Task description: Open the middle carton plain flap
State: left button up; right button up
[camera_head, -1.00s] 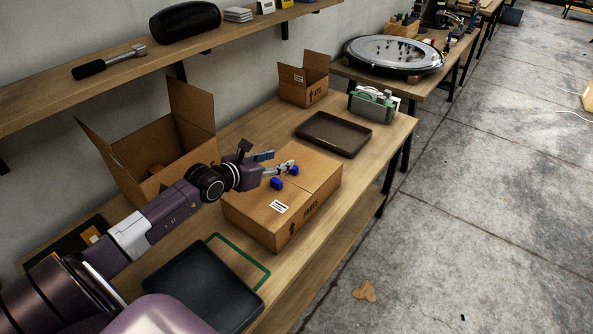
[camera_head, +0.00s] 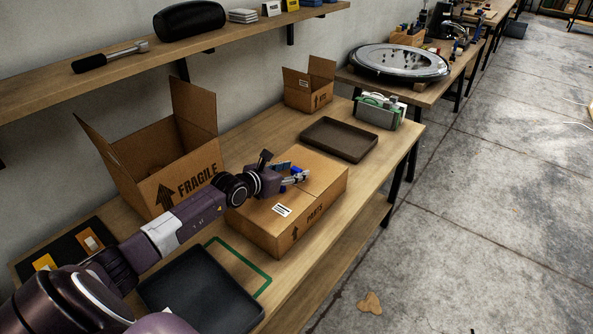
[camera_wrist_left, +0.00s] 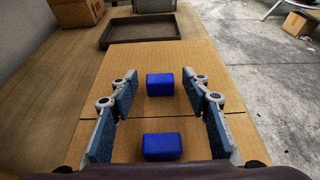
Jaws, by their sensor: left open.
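The middle carton (camera_head: 270,237) is a closed brown box marked PARTS, lying on the bench. Its near flap carries a white label (camera_head: 282,210); its far, plain flap (camera_head: 322,172) lies flat. A blue block (camera_wrist_left: 160,84) sits on the plain flap, and a second blue block (camera_wrist_left: 162,146) sits on the near flap, across the seam. My left gripper (camera_head: 296,178) is low over the carton top, pointing toward the plain flap. In the wrist view its open fingers (camera_wrist_left: 160,95) stand on either side of the far block, with gaps visible. The near block is hidden in the head view.
An open FRAGILE carton (camera_head: 190,185) stands behind my left arm. A brown tray (camera_head: 340,138) lies just beyond the middle carton, with a small open carton (camera_head: 308,92) behind it. A black tray (camera_head: 203,292) is nearer me. A shelf (camera_head: 130,65) runs above the bench.

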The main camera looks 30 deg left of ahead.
pick_arm(q)
jog(key=shift+x, duration=0.95)
grip_shut()
